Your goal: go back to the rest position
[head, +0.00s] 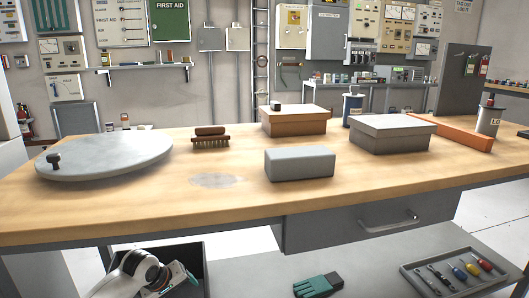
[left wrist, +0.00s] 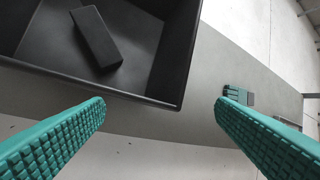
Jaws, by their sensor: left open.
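My left gripper (left wrist: 160,104) is open, its two teal ribbed fingers wide apart with nothing between them. In the left wrist view, a dark open bin (left wrist: 172,75) lies beyond the fingertips, with a dark block (left wrist: 97,38) inside. In the head view my left arm's white and black wrist (head: 140,272) is low at the bottom left, below the tabletop and in front of the same bin (head: 203,262). The fingers are mostly hidden there. My right gripper is in neither view.
A wooden workbench (head: 230,207) carries a grey round lid (head: 105,155), a brush (head: 210,138), a grey block (head: 300,164) and boxes. Its drawer (head: 365,222) hangs below the top. On the lower shelf (head: 360,268) lie a teal glove (head: 318,285) and a screwdriver tray (head: 455,270).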

